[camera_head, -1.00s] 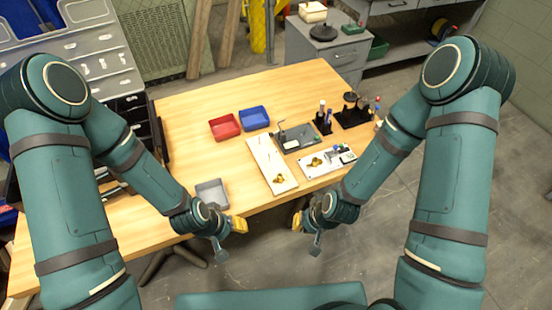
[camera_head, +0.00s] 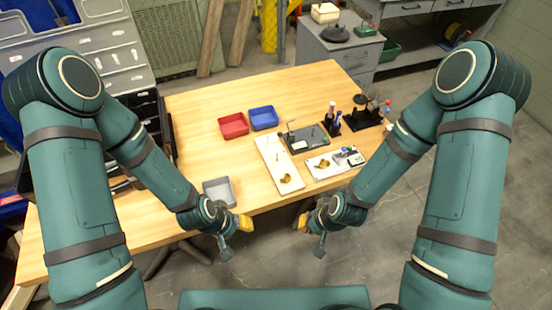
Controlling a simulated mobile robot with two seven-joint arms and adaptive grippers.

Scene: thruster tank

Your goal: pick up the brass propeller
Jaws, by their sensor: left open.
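A brass propeller (camera_head: 286,179) sits at the near end of a long white board (camera_head: 268,152) on the wooden table, in the head view. A second brass-coloured piece (camera_head: 323,163), also propeller-like, lies on a shorter white board (camera_head: 323,174) to its right. My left gripper (camera_head: 235,237) is open and empty at the table's front edge, left of and nearer than the propeller. My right gripper (camera_head: 311,235) hangs in front of the table edge, with its fingers looking spread and nothing between them. Neither gripper touches a propeller.
A red tray (camera_head: 233,125), a blue tray (camera_head: 263,117) and a grey tray (camera_head: 218,191) stand on the table (camera_head: 195,108). A dark plate (camera_head: 307,139) and a black holder (camera_head: 362,118) with upright items stand beyond the boards. The table's middle left is clear.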

